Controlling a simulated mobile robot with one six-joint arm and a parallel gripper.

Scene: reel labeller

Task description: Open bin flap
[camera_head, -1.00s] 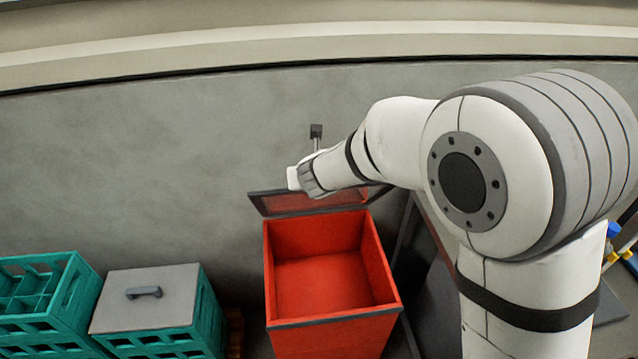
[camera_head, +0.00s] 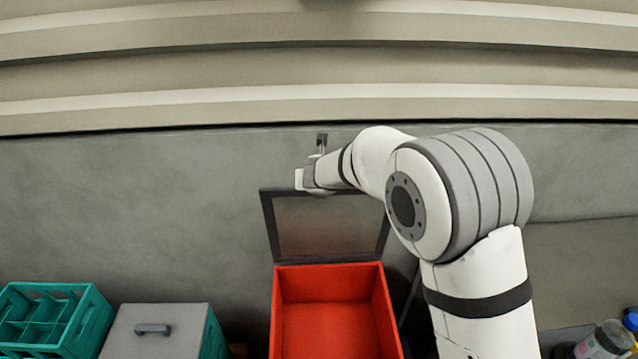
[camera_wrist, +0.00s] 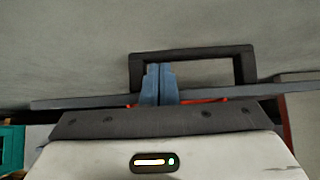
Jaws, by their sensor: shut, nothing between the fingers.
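The red bin (camera_head: 388,310) stands at the lower middle of the head view, with its mouth uncovered. Its dark-framed flap (camera_head: 325,225) is raised at the bin's far edge, its inner side facing me. In the wrist view, the flap's edge (camera_wrist: 80,102) runs across the picture and a dark loop handle (camera_wrist: 243,68) rises beyond it. My gripper (camera_wrist: 159,68) has its blue fingers shut together with nothing between them. They overlap the left part of the handle's opening; I cannot tell whether they touch it. My wrist hides part of the flap's top edge.
A grey-lidded box (camera_head: 165,335) and an open teal crate (camera_head: 95,318) stand left of the bin. A grey wall (camera_head: 130,210) is behind. Bottles (camera_head: 605,340) stand at the lower right. Wall space left of the flap is free.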

